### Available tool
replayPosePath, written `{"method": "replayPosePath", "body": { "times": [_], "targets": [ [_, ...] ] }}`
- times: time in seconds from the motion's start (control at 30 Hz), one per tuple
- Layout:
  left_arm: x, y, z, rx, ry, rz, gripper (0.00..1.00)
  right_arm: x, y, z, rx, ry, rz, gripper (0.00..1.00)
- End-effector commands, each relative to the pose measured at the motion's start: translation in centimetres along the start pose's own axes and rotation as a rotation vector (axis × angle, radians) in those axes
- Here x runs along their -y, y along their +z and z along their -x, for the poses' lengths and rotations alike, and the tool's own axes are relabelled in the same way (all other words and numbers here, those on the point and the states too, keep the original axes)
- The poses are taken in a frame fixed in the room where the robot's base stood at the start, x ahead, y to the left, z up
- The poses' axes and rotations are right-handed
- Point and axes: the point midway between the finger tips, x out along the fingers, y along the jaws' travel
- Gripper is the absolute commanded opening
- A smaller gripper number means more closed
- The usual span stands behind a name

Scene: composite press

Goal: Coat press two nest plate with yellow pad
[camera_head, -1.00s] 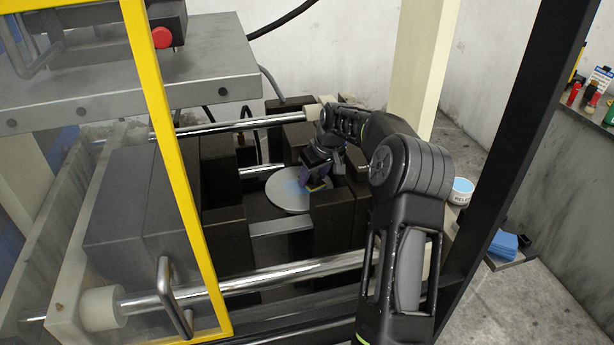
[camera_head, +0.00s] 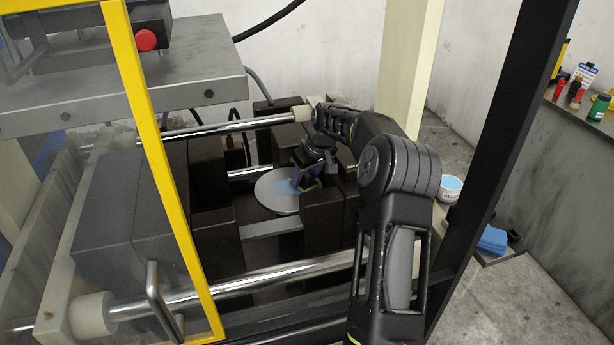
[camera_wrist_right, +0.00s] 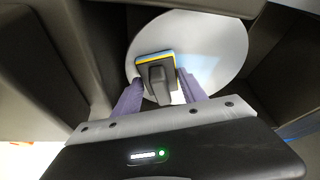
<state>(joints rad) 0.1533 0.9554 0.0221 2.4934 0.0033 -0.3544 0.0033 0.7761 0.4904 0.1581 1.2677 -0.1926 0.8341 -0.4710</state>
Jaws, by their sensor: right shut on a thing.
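The nest plate (camera_head: 272,196) is a round light-grey disc inside the press, between dark blocks. A blue tint shows on part of it near my gripper, and a pale bluish area shows on its right in the right wrist view (camera_wrist_right: 225,50). My right gripper (camera_head: 308,180) is over the plate's right side. It is shut on the pad's dark handle (camera_wrist_right: 158,82), with purple fingers on either side. The pad (camera_wrist_right: 153,57) has a thin yellow and blue edge and lies over the plate; I cannot tell whether it touches. My left gripper is not in view.
Chrome bars (camera_head: 250,280) run across the press in front and behind. A yellow-framed clear guard (camera_head: 165,190) stands at left and a black post (camera_head: 490,150) at right. A white tub with blue contents (camera_head: 450,189) and blue cloths (camera_head: 492,240) lie beyond.

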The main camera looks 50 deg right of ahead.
Motion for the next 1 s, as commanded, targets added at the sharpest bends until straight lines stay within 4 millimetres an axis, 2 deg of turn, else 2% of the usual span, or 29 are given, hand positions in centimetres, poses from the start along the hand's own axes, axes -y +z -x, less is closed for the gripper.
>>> {"method": "replayPosePath", "body": {
  "times": [0.3, 0.73, 1.0],
  "targets": [
    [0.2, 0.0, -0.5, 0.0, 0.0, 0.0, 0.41, 2.6, -0.6, -0.5, 0.005, -0.005, 0.002, 0.08],
    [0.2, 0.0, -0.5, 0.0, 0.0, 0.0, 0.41, 3.0, -0.8, -0.5, 0.005, -0.005, 0.001, 0.08],
    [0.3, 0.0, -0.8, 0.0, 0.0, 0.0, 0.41, 4.9, -1.5, -0.6, 0.003, -0.004, 0.004, 0.08]
  ]
}}
